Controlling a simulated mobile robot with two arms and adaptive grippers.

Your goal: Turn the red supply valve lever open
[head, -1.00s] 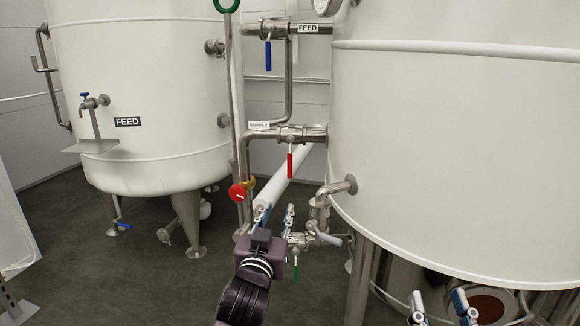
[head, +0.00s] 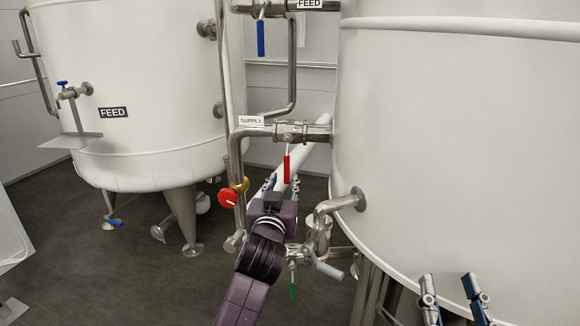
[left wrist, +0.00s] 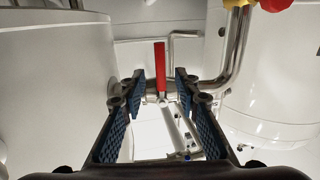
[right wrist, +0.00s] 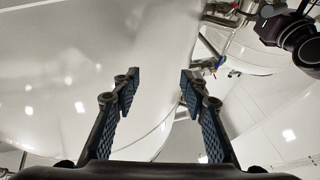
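The red supply valve lever (head: 287,169) hangs straight down from the supply valve (head: 290,133) on a steel pipe. The supply label (head: 251,121) is on the pipe to its left. My left gripper (head: 282,181) is open, close to the lever's lower end. In the left wrist view the red lever (left wrist: 160,66) appears upright between the open fingers (left wrist: 158,88), seemingly just past their tips. No contact shows. My right gripper (head: 450,282) is open and empty at the lower right, near the right tank. It also shows open in the right wrist view (right wrist: 157,82).
The large right tank (head: 450,130) and the left tank (head: 140,90) flank the pipes. A blue lever (head: 261,38) hangs above. A red round knob (head: 228,198) sits left of my left gripper, and a green lever (head: 293,283) is below. Open floor (head: 110,270) lies at lower left.

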